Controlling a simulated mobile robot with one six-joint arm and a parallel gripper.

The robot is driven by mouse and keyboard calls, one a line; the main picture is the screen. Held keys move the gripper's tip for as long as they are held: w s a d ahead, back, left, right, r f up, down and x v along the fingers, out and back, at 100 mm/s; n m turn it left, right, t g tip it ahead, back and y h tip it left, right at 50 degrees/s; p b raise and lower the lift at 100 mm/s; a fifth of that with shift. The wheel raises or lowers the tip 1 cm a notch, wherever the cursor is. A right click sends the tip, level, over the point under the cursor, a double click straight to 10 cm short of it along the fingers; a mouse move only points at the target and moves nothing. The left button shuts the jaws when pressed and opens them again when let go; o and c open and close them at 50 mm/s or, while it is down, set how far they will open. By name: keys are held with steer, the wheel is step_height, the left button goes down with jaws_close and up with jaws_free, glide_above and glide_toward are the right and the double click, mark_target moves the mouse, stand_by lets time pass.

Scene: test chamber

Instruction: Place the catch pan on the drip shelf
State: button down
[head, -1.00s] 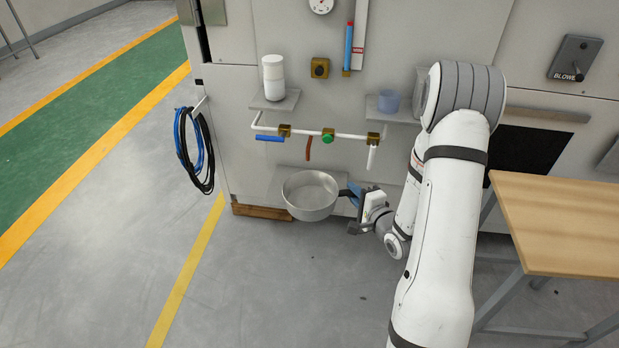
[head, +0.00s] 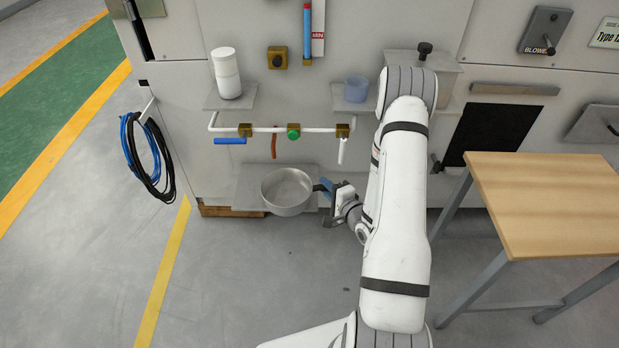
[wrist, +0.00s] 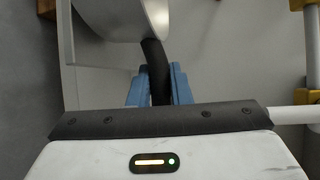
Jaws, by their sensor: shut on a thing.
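The catch pan (head: 287,192) is a round grey metal pan with a dark handle. It is upright, at the low drip shelf (head: 249,187), a grey plate on the front of the machine. In the head view the pan covers the middle of the shelf; whether it touches the shelf I cannot tell. My gripper (head: 328,190) is to the right of the pan, shut on its handle. In the wrist view the blue fingers (wrist: 158,88) hold the dark handle (wrist: 156,68) between them, with part of the pan (wrist: 122,14) above and the shelf (wrist: 88,66) behind it.
Above the shelf runs a white pipe (head: 265,129) with valves and a brown spout (head: 274,146). Higher shelves carry a white bottle (head: 227,75) and a blue cup (head: 356,89). A wooden table (head: 550,200) stands at the right. Looped cables (head: 150,155) hang at the left.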

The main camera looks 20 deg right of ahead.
mark_target(306, 192)
steer(key=x, duration=0.3)
steer(key=b+x, duration=0.1)
steer(key=x, duration=0.1)
steer(key=shift+r, duration=0.4)
steer(key=x, duration=0.3)
steer(key=shift+r+b, duration=0.2)
steer(key=shift+b, duration=0.15)
steer(key=shift+f+b, duration=0.4)
steer(key=shift+f, duration=0.3)
steer(key=shift+d, duration=0.1)
steer(key=c, duration=1.3)
jaws_free()
